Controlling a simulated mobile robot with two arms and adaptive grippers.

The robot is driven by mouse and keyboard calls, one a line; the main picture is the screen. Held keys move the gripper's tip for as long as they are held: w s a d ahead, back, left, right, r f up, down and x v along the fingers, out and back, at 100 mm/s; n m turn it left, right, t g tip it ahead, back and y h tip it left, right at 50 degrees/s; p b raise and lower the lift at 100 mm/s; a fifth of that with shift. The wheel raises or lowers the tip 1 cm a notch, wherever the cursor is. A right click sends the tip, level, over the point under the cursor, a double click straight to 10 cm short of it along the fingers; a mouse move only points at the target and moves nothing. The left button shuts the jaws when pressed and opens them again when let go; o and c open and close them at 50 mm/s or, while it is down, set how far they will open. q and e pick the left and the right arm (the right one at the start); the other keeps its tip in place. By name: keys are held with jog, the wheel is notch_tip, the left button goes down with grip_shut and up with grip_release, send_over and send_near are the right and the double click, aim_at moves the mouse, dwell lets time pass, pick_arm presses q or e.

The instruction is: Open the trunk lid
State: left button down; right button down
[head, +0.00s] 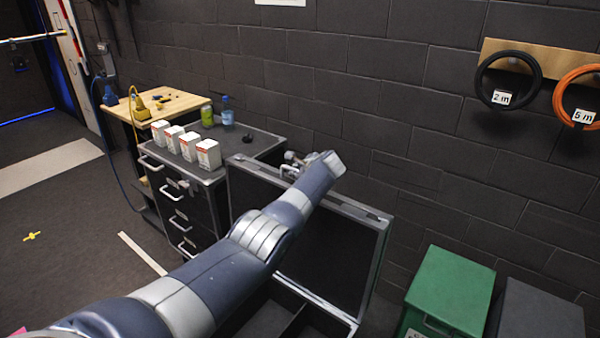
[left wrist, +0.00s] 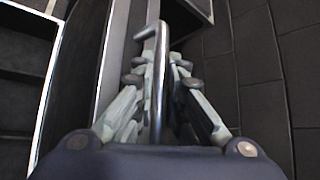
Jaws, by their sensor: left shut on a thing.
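The trunk lid (head: 335,255) stands raised, its dark inner face and metal rim showing, close to the brick wall. The open trunk body (head: 268,322) is below it, partly hidden by my left arm. My left gripper (head: 292,166) is at the lid's top edge, its fingers partly hidden behind my wrist. In the left wrist view the fingers (left wrist: 163,68) are closed around a silver bar handle (left wrist: 157,85) beside the lid's metal edge. My right gripper is not in view.
A dark drawer cabinet (head: 185,205) left of the trunk holds several white boxes (head: 208,154), a blue bottle (head: 227,112) and a green can (head: 207,116). A green bin (head: 452,285) and a grey bin (head: 540,315) stand at right. Open floor lies at left.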

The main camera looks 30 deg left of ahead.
pick_arm(q)
jog(key=shift+w+f, duration=0.15)
jog(key=shift+w, duration=0.1)
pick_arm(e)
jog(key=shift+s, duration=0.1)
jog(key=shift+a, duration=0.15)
pick_arm(q)
jog(key=shift+s, duration=0.1)
jog(key=c, duration=1.9)
grip_release()
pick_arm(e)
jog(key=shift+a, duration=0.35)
pick_arm(q)
jog(key=shift+v, duration=0.95)
jog(key=v, duration=1)
jog(key=shift+d, duration=0.2)
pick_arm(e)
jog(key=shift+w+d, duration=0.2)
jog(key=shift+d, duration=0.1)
